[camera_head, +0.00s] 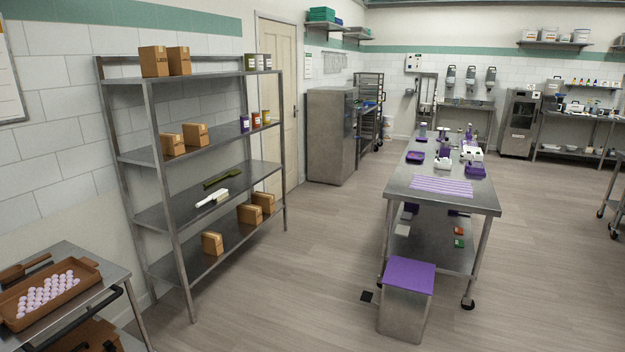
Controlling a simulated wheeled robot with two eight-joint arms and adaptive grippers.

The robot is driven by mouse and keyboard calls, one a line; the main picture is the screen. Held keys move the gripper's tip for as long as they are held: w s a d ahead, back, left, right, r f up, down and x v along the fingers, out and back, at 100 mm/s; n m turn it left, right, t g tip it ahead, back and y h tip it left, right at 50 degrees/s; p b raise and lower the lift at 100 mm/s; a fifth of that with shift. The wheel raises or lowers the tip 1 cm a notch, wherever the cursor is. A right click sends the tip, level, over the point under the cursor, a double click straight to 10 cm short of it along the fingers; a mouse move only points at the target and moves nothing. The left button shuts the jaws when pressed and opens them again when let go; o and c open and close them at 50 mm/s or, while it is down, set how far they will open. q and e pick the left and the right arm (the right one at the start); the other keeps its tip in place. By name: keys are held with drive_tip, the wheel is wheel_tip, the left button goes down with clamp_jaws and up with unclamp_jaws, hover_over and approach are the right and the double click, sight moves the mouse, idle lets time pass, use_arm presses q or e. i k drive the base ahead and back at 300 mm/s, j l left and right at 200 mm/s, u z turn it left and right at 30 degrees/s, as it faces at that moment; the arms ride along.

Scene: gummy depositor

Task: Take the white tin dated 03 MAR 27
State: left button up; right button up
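No white tin with a readable date shows. Small tins stand on the steel shelving rack at the left. On its top shelf are a green tin (250,62) and two more tins (264,62) beside it, with pale labels. On the shelf below stand a purple tin (244,123), a red-orange tin (256,120) and a yellow tin (266,117). All labels are too small to read. Neither of my grippers is in view.
The rack (215,140) also holds cardboard boxes (154,61) and a white brush (212,198). A cart with a brown tray (88,268) stands front left. A steel table (400,187) and purple-topped bin (408,275) stand right of centre. Floor between rack and table is clear.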

sight(259, 57)
drive_tip(key=i+j+u, duration=0.25)
drive_tip(key=i, duration=0.65)
drive_tip(key=i+l+u, duration=0.1)
drive_tip(key=i+u, duration=0.15)
drive_tip(key=i, duration=0.6)
drive_tip(key=i+l+u, duration=0.25)
drive_tip(key=i, duration=0.65)
drive_tip(key=i+l+z, duration=0.2)
drive_tip(key=i, duration=0.25)
drive_tip(key=i+j+z, duration=0.15)
drive_tip(key=i, duration=0.3)
drive_tip(key=i+z, duration=0.2)
drive_tip(key=i, duration=0.3)
drive_tip(key=i+j+z, duration=0.2)
drive_tip(key=i, duration=0.25)
drive_tip(key=i+j+z, duration=0.15)
drive_tip(key=i, duration=0.3)
drive_tip(key=i+j+z, duration=0.2)
drive_tip(key=i, duration=0.25)
drive_tip(key=i+l+z, duration=0.2)
drive_tip(key=i+z, duration=0.25)
drive_tip(key=i, duration=0.6)
drive_tip(key=i+j+z, duration=0.2)
drive_tip(key=i+z, duration=0.2)
drive_tip(key=i, duration=0.65)
drive_tip(key=i+u, duration=0.2)
drive_tip(key=u, duration=3.4)
